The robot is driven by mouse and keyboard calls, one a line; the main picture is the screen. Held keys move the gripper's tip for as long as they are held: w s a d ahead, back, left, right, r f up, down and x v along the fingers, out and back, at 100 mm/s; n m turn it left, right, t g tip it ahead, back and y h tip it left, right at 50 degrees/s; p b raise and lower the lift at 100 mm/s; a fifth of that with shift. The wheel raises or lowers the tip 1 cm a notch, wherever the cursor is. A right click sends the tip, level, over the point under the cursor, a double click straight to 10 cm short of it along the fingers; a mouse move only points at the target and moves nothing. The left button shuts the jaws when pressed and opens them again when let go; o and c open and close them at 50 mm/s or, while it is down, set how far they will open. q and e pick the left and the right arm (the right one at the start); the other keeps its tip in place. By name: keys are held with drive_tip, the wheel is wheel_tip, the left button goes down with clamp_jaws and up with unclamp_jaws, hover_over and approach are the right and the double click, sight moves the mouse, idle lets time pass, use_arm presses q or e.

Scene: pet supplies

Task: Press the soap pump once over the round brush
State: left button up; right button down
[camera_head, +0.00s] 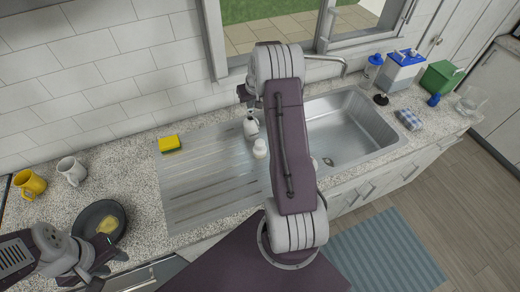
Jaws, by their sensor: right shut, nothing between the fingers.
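A white bottle (251,129), which looks like the soap pump, stands at the back of the drainboard, left of the sink basin. A small rounded white thing (260,149) sits just in front of it; I cannot tell whether this is the round brush. My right arm rises across the middle and hides part of the drainboard. My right gripper (246,100) is shut and empty, just above the white bottle's top; I cannot tell if they touch. My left gripper (108,268) looks open and empty at the lower left, in front of the dark pan, far from the bottle.
A yellow sponge (169,144) lies left of the bottle. A yellow mug (29,183), a white mug (71,170) and a dark pan (88,221) stand at left. The basin (352,118) looks empty. A blue-topped bottle (372,68) and green box (437,77) stand at right.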

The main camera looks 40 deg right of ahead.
drive_tip(key=shift+s+f+b, duration=0.1)
drive_tip(key=shift+f+b, duration=0.85)
drive_tip(key=shift+f, duration=0.4)
drive_tip(key=shift+r, duration=0.1)
drive_tip(key=shift+r+p, duration=0.9)
drive_tip(key=shift+r, duration=0.3)
wheel_tip(320, 180, up, 6)
drive_tip(key=p, duration=0.4)
